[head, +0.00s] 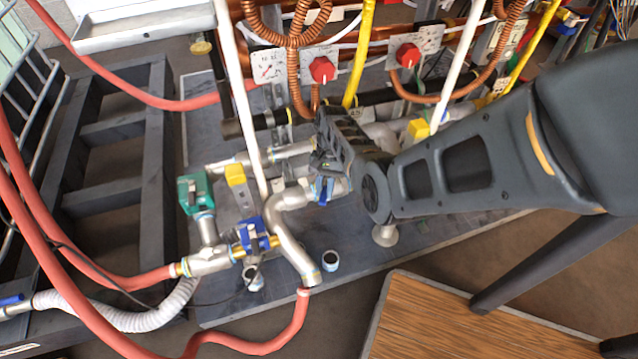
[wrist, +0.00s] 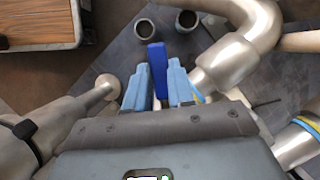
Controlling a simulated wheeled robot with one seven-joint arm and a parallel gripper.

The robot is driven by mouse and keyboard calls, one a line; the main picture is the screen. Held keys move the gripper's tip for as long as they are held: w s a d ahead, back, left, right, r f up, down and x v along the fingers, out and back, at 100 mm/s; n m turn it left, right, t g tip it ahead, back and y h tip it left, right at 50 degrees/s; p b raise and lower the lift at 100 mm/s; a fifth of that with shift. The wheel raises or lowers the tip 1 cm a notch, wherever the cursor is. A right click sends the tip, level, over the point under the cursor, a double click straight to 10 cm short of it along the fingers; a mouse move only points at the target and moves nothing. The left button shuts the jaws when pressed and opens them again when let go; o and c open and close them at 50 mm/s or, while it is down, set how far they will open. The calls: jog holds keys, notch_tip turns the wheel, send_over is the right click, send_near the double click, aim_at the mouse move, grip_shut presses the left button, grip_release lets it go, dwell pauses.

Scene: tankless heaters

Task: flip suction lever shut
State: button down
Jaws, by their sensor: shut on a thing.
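The blue suction lever (wrist: 157,66) stands between the two light blue fingers of my gripper (wrist: 159,82) in the wrist view. The fingers are shut on it, and its free end sticks out past the fingertips. In the head view my gripper (head: 325,178) reaches down from the right to the silver suction pipe. A bit of blue (head: 321,189) shows at its tips, beside the pipe's upper end. The valve body and the lever's base are hidden by my gripper, so I cannot tell the lever's exact angle.
The silver bent pipe (head: 293,245) runs just left of my gripper. A second valve with a blue handle (head: 252,233) and a green box (head: 194,193) stand further left. Red hoses (head: 95,272) cross the left side. A wooden-topped table (head: 450,325) stands in front.

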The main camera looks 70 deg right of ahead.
jog(key=shift+s+d+n+g+h+p, duration=0.3)
jog(key=shift+s+n, duration=0.25)
jog(key=shift+n, duration=0.5)
jog(key=shift+s+d+n+g+h+p, duration=0.2)
jog(key=shift+s+n+g, duration=0.3)
jog(key=shift+n, duration=0.6)
jog(key=shift+s+d+n+g+h+p, duration=0.15)
jog(key=shift+s+d+n+g, duration=0.3)
jog(key=shift+n, duration=0.6)
jog(key=shift+s, duration=0.1)
jog(key=c, duration=1)
grip_release()
jog(key=shift+a, duration=0.1)
jog(key=shift+o, duration=0.2)
jog(key=shift+r, duration=0.1)
jog(key=s+d+r+p, duration=0.5)
jog(key=s+r, duration=0.5)
jog(key=shift+d+r, duration=0.4)
